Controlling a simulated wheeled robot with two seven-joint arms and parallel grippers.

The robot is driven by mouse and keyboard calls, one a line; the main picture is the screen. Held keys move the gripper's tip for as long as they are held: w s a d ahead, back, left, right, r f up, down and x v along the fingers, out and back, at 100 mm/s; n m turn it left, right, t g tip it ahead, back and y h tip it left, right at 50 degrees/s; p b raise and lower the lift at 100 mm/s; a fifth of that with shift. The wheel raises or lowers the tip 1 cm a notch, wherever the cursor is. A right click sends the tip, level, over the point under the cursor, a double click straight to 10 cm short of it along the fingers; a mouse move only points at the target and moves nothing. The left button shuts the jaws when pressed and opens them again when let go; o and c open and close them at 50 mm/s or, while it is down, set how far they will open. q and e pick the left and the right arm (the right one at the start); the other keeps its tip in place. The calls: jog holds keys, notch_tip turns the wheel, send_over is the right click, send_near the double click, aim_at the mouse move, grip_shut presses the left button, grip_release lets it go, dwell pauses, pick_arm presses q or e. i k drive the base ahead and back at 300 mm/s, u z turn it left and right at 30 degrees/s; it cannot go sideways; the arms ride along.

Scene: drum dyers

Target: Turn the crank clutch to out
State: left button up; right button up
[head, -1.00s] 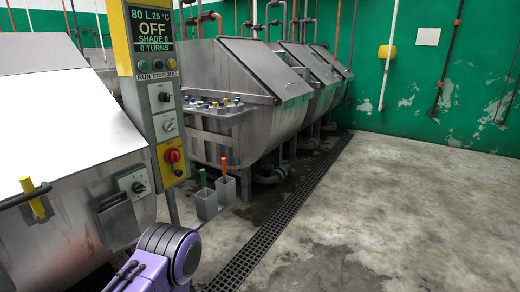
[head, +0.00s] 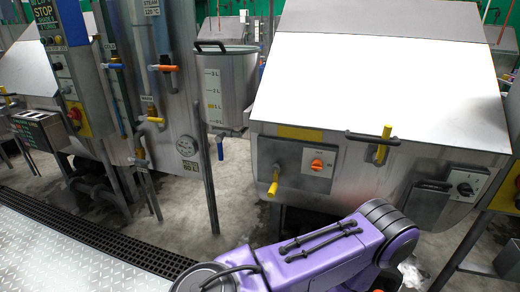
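A steel drum machine (head: 375,90) with a white-looking sloped lid stands right of centre. On its front a grey panel (head: 290,160) carries a crank with a yellow handle (head: 273,182) at its left and a small orange knob (head: 316,165) on a pale plate. The orange knob may be the crank clutch; its markings are too small to read. A black rotary knob (head: 465,189) sits on another plate farther right. One of my purple arms crosses the bottom below the panel, but neither gripper shows.
A yellow lever (head: 384,145) and black bar project from the drum's front. A graduated steel vessel (head: 226,90) stands left of it, beside a tank with coloured valve handles (head: 165,68). A floor grate (head: 90,235) runs at lower left. Some bare floor lies between.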

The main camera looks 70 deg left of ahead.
aim_at(317, 165)
jog(key=u, duration=2.25)
jog(key=i, duration=0.15)
jog(key=z, duration=0.5)
